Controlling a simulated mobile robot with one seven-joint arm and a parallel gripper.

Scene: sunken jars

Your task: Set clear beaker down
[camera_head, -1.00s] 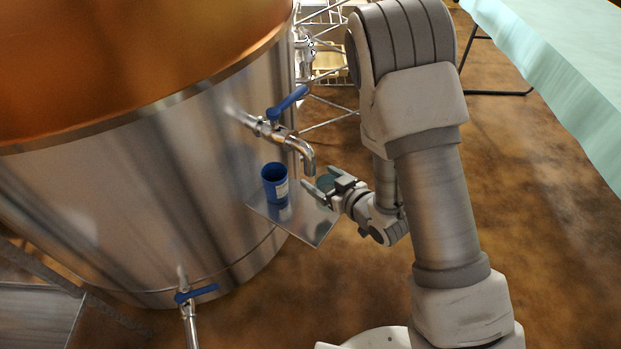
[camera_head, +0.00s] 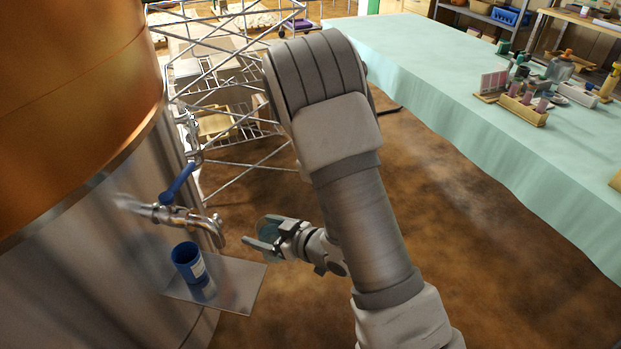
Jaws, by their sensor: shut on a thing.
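My gripper (camera_head: 263,241) is left of centre, shut on a small clear, teal-tinted beaker (camera_head: 269,227). The beaker is partly hidden by the fingers and wrist. It is held to the right of the tap spout, near the right end of a metal shelf (camera_head: 240,281). A blue cup (camera_head: 187,262) with a white label stands upright on that shelf, apart from my gripper.
A large copper and steel tank (camera_head: 95,245) fills the left, with a blue-handled tap (camera_head: 178,185) above the shelf. A wire rack (camera_head: 215,75) stands behind. A table (camera_head: 440,85) with a pale green cloth is at the right. Bottles and wooden racks (camera_head: 523,108) crowd its far right; its near left part is bare.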

